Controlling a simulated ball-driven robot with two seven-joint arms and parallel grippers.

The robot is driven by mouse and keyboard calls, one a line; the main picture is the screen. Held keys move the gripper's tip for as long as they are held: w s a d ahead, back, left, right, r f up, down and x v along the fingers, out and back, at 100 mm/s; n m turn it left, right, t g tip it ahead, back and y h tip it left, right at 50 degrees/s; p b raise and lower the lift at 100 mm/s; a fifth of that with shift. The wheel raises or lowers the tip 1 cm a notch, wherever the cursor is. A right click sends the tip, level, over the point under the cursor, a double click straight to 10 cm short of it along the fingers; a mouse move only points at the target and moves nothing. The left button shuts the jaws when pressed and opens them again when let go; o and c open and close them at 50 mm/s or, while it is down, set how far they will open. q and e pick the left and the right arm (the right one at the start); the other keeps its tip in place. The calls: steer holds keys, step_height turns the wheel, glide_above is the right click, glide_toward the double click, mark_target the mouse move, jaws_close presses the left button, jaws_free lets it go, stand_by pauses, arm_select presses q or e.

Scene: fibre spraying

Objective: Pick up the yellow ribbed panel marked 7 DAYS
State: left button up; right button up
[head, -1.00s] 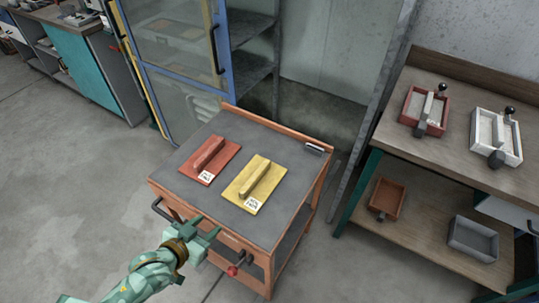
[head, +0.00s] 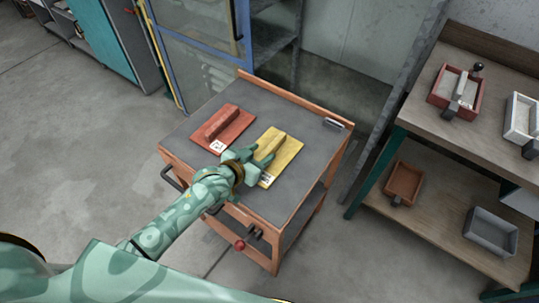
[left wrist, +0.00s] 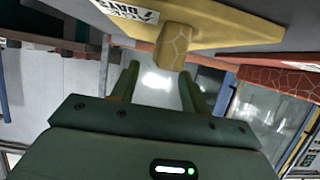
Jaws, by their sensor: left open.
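The yellow ribbed panel (head: 290,148) lies flat on the grey top of an orange-framed cart, with a raised rib along it. Its label is partly hidden by my left gripper in the head view. In the left wrist view the panel (left wrist: 220,32) fills the top, and its white label reads 7 DAYS upside down. My left gripper (head: 256,157) is open and empty at the panel's near-left side. In the left wrist view the rib's end stands just beyond the open fingertips (left wrist: 160,78), not clearly between them. My right gripper is not in view.
A red ribbed panel (head: 234,120) with a white label lies left of the yellow one. A metal cabinet (head: 197,55) stands behind. A wooden bench (head: 440,137) with boxes stands at the right.

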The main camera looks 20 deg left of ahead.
mark_target(269, 152)
arm_select(q)
steer(key=x, duration=0.3)
steer(key=shift+a+b, duration=0.1)
steer(key=shift+b, duration=0.2)
steer(key=shift+s, duration=0.1)
steer(key=shift+r, duration=0.1)
jaws_close()
steer(key=shift+r, duration=0.1)
